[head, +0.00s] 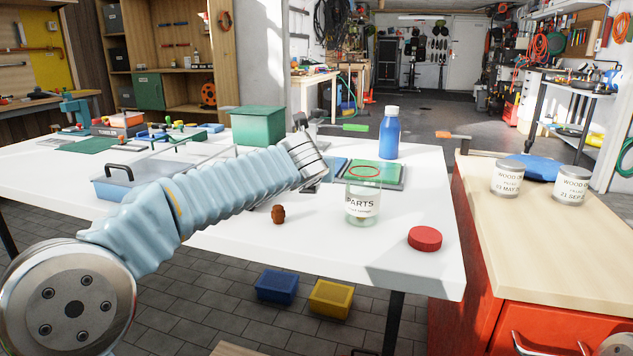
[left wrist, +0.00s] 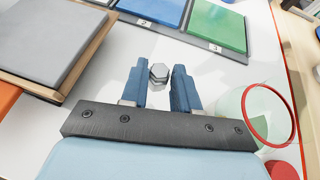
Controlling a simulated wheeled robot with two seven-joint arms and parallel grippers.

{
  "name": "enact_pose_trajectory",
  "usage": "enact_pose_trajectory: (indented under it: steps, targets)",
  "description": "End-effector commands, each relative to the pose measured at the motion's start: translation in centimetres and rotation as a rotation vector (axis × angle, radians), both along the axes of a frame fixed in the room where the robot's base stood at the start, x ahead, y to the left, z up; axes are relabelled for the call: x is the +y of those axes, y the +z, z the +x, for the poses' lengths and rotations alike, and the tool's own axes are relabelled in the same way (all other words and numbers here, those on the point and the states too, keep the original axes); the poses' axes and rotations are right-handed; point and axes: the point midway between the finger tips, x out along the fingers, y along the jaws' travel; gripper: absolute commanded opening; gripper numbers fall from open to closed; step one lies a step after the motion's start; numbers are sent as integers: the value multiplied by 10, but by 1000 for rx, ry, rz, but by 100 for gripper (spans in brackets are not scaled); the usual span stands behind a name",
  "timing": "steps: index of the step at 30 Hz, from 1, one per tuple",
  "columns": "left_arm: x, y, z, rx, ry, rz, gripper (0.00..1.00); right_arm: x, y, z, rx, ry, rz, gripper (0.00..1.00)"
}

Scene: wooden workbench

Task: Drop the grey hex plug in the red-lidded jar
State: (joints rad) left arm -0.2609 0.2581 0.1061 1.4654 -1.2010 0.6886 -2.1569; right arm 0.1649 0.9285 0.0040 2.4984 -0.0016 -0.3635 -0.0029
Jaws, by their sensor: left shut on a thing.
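The jar (head: 361,210) is clear, labelled "PARTS", and stands upright on the white table with a red ring at its open mouth. Its red lid (head: 425,239) lies flat on the table to its right. My left gripper (left wrist: 158,78) is shut on the grey hex plug (left wrist: 159,72), held between its blue fingertips. In the left wrist view the jar (left wrist: 238,104) is right of the fingers, apart from them, and part of the red lid (left wrist: 281,171) shows below it. In the head view my arm hides the fingers and plug. My right gripper is not in view.
A small brown piece (head: 278,214) lies on the table (head: 330,245) left of the jar. Behind the jar are a tray with a green panel (head: 385,174) and a blue bottle (head: 389,137). A clear bin (head: 120,188) and a green box (head: 258,126) stand left.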

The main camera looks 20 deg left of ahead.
Motion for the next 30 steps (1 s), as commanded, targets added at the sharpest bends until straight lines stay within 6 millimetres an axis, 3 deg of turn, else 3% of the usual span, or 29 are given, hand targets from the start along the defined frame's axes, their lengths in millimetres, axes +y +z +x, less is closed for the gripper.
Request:
enact_pose_trajectory:
  steps: [1, 5, 9, 15, 21, 30]
  targets:
    - [2, 18, -11, -6, 0, -1, 0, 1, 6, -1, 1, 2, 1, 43]
    - [4, 51, -39, -6, 0, -3, 0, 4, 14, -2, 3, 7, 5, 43]
    - [8, 62, -78, -4, -1, 0, 0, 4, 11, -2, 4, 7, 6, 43]
    - [12, 76, -112, -2, 0, 0, 0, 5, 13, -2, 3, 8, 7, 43]
    - [13, 81, -124, -1, 0, 1, 0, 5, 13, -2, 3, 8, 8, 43]
    - [13, 81, -124, -1, 0, 1, 0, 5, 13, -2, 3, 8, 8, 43]
